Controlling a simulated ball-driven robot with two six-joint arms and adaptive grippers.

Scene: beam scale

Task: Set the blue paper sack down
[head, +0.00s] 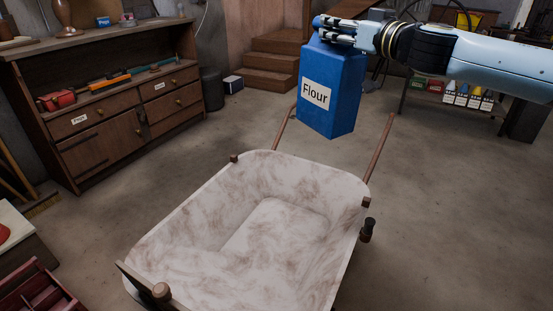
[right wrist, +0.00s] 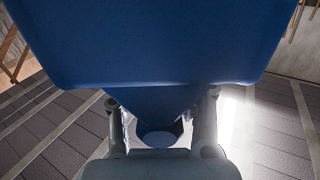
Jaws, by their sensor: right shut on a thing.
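The blue paper sack (head: 333,88) has a white label reading "Flour". It hangs upright in the air at the upper middle of the head view, above the far end of the wheelbarrow. My right gripper (head: 335,30) comes in from the right and is shut on the top of the sack. In the right wrist view the blue sack (right wrist: 160,40) fills the upper part, with its gathered top between the two fingers (right wrist: 162,125). My left gripper is not in view.
A whitish, stained wheelbarrow (head: 180,215) with an empty tray stands below. A wooden cabinet (head: 100,130) is at the left, wooden steps (head: 275,62) at the back. A low shelf with cartons (head: 460,97) is at the right. Bare floor (head: 450,220) lies right of the wheelbarrow.

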